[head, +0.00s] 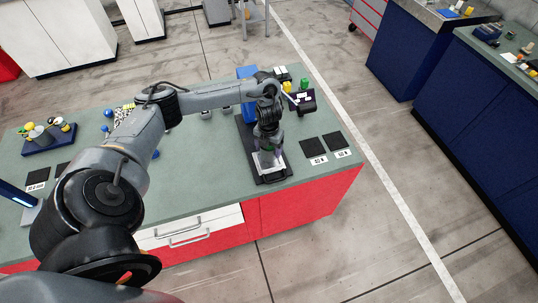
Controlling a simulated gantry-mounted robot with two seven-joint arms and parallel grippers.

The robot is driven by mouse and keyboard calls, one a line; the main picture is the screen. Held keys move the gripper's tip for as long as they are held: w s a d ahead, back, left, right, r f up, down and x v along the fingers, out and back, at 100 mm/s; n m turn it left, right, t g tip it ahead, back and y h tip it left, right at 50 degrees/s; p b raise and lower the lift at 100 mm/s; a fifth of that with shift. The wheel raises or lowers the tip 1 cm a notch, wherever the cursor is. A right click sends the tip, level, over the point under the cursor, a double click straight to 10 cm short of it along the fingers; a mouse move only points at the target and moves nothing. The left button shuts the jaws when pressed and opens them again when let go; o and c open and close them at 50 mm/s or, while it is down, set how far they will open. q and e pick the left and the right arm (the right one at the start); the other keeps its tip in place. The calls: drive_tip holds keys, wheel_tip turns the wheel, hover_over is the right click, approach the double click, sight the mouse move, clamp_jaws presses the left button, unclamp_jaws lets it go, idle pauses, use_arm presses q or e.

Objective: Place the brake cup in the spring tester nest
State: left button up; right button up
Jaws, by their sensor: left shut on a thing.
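My left gripper (268,163) points down over the front end of a dark base plate (276,178) near the bench's right front. It is shut on a small pale grey thing, likely the brake cup, mostly hidden by the fingers. The dark plate runs back to a blue upright block (249,96), which appears to be the spring tester. The nest is hidden beneath the gripper. I cannot tell whether the cup touches it. My right gripper is not in view.
Two black squares with labels (315,147) lie right of the plate. A dark device (306,105) and yellow and green items (287,86) stand behind. A blue tray (47,143) with several small parts is at the left. The green bench top (205,165) is clear left of the plate.

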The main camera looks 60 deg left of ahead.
use_arm(q)
drive_tip(key=shift+f, duration=1.85)
drive_tip(key=shift+f, duration=0.15)
drive_tip(key=o, duration=1.1)
